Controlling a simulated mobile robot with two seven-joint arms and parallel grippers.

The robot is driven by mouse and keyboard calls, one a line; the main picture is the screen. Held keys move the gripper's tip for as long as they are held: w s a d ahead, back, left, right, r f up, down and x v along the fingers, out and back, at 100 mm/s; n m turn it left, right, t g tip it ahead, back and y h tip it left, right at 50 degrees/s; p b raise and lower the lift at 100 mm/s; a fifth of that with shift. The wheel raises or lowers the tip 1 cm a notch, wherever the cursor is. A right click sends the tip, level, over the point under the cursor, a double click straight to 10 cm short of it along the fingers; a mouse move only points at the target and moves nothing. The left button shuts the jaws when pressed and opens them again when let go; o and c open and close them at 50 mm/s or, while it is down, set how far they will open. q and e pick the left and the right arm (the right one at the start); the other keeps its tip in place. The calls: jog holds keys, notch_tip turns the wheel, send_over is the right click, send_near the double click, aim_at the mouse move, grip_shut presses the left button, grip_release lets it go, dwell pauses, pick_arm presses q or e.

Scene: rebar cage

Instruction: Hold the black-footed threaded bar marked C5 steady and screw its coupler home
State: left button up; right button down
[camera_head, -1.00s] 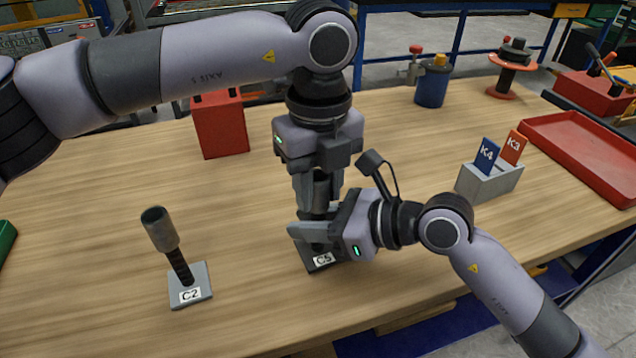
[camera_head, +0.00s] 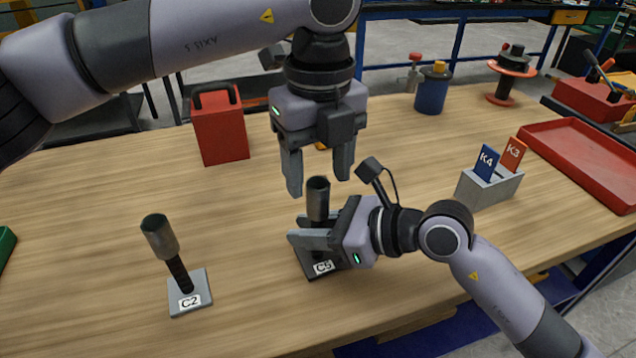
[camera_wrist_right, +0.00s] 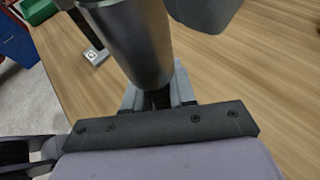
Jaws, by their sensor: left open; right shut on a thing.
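The threaded bar marked C5 stands upright on its black foot (camera_head: 322,268), with a dark grey coupler (camera_head: 318,192) on its upper part. My right gripper (camera_head: 306,238) is shut on the bar low down, below the coupler. In the right wrist view the coupler (camera_wrist_right: 135,40) fills the upper middle, and a short dark piece of the threaded bar (camera_wrist_right: 160,98) shows between the fingers. My left gripper (camera_head: 318,188) is open and empty, pointing down, its fingertips about level with the coupler's top. How far the coupler is down the thread is hard to tell.
A second bar marked C2 (camera_head: 190,300), with a grey foot and a tilted coupler, stands at the left. A red box (camera_head: 220,130), a blue can (camera_head: 432,92), a grey holder (camera_head: 490,190) with cards K4 and K3, and a red tray (camera_head: 585,160) stand around. The table between is mostly clear.

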aim_at(318, 196)
pick_arm(q)
jog(key=shift+r, duration=0.15)
jog(key=shift+c, duration=0.5)
pick_arm(e)
jog(key=shift+r, duration=0.15)
pick_arm(q)
jog(key=n, duration=0.1)
jog(key=r+n, duration=0.1)
jog(key=n, duration=0.3)
jog(key=shift+r, duration=0.3)
jog(key=n, duration=0.2)
jog(key=r+n, duration=0.1)
jog(key=n, duration=0.3)
jog(key=shift+r, duration=0.3)
jog(key=shift+f, duration=0.15)
jog(key=shift+f, duration=3.9)
